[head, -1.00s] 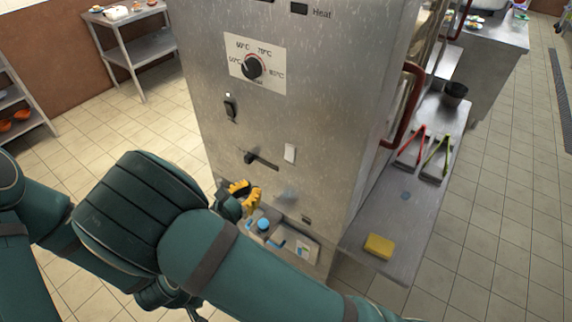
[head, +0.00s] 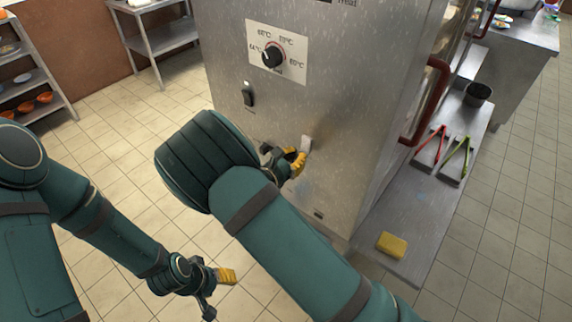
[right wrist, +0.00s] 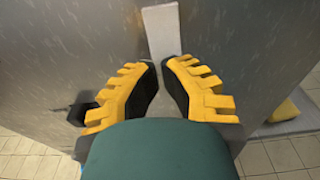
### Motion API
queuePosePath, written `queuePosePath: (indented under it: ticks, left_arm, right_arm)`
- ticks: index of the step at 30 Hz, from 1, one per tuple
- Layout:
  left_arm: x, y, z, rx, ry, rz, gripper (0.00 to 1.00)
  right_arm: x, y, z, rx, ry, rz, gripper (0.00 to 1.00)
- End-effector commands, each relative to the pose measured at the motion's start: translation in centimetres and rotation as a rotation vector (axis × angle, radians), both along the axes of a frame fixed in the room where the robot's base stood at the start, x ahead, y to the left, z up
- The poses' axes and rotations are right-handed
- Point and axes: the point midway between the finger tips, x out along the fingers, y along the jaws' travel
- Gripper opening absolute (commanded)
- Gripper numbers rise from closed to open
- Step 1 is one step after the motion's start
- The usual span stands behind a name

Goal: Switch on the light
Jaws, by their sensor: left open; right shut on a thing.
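A grey metal cabinet (head: 340,110) fills the middle of the head view. On its front are a black temperature dial (head: 272,56), a black rocker switch (head: 248,96) and a small white switch piece (head: 306,143). No label for the light is readable. My right gripper (head: 297,158) is at the lower end of the white piece. In the right wrist view its yellow-and-black fingers (right wrist: 167,66) are close together, shut on the lower end of the white piece (right wrist: 161,30). The contact is partly hidden. My left gripper (head: 222,289) is open and empty, low over the floor.
A black lever knob (right wrist: 82,113) sticks out from the front, left of my right fingers. A red door handle (head: 432,100) is on the cabinet's right side. The side shelf (head: 410,205) holds tongs and a yellow sponge (head: 391,245).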

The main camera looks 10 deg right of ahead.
Motion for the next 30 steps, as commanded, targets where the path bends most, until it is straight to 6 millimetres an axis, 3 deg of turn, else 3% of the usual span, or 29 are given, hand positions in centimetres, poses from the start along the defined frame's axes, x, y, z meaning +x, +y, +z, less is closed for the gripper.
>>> queuePosePath:
  ticks: [14,20,30]
  left_arm:
    - [0.0,0.0,-0.1,0.000,0.001,0.000,0.53]
    - [-0.4,-0.1,-1.2,-0.002,0.008,-0.006,0.53]
    - [-0.3,-0.1,-0.8,-0.002,0.007,-0.005,0.53]
  right_arm:
    - [0.6,-0.8,-0.1,0.001,0.001,0.000,0.00]
    - [1.1,-1.4,-0.7,-0.066,-0.047,0.000,0.00]
    - [0.9,-1.0,-0.4,-0.058,-0.044,-0.001,0.00]
